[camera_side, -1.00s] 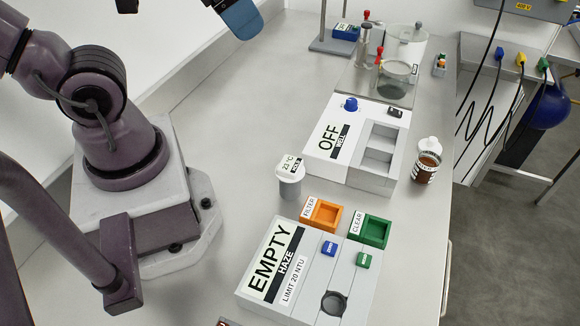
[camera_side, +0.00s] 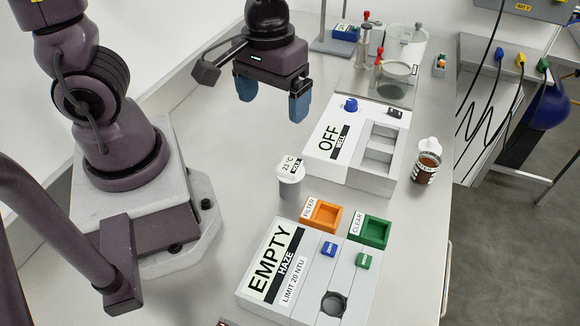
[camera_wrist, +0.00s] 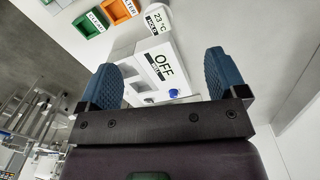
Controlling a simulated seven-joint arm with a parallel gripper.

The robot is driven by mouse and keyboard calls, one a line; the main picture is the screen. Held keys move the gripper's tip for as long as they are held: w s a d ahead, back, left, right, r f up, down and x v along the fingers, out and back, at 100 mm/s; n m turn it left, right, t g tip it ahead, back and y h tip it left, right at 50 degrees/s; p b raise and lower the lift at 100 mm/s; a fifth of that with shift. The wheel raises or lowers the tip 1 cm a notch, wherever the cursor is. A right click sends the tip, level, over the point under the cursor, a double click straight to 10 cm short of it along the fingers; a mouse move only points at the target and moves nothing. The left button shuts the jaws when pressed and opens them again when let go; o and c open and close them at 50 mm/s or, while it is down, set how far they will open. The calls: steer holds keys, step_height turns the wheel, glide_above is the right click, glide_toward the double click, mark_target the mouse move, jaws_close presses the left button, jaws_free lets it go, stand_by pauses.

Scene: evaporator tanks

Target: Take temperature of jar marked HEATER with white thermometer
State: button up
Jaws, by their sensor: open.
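The white thermometer (camera_side: 290,173) stands upright on the bench, with a white top reading 23 °C above a grey lower part. It also shows at the top of the wrist view (camera_wrist: 157,21). A capped jar of brown liquid (camera_side: 427,164) stands right of the OFF unit; I cannot read its label, so I cannot tell whether it is the one marked HEATER. My gripper (camera_side: 272,98) is open and empty, pointing down above the bench, behind the thermometer and left of the OFF unit. Its blue fingers (camera_wrist: 158,70) are spread apart in the wrist view.
The white OFF unit (camera_side: 322,160) has a blue knob and grey slots. In front are an orange FILTER tray (camera_side: 310,222), a green CLEAR tray (camera_side: 384,240) and the EMPTY haze unit (camera_side: 254,294). Glassware (camera_side: 398,68) stands behind. The bench left of the thermometer is clear.

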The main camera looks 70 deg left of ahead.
mark_target(290, 164)
steer(key=f+n, duration=0.4)
steer(key=w+f+n, duration=0.1)
steer(key=f+n, duration=0.3)
steer(key=n, duration=0.1)
steer(key=w+f+n, duration=0.1)
steer(key=f+n, duration=0.3)
steer(key=shift+w+n, duration=0.15)
steer(key=shift+n, duration=0.25)
steer(key=shift+w+a+f, duration=0.1)
steer(key=shift+w+f, duration=0.05)
steer(key=shift+f, duration=1.5)
steer(key=shift+w+f, duration=0.15)
steer(key=shift+f, duration=1.5)
steer(key=shift+c, duration=0.5)
steer(key=c, duration=0.9)
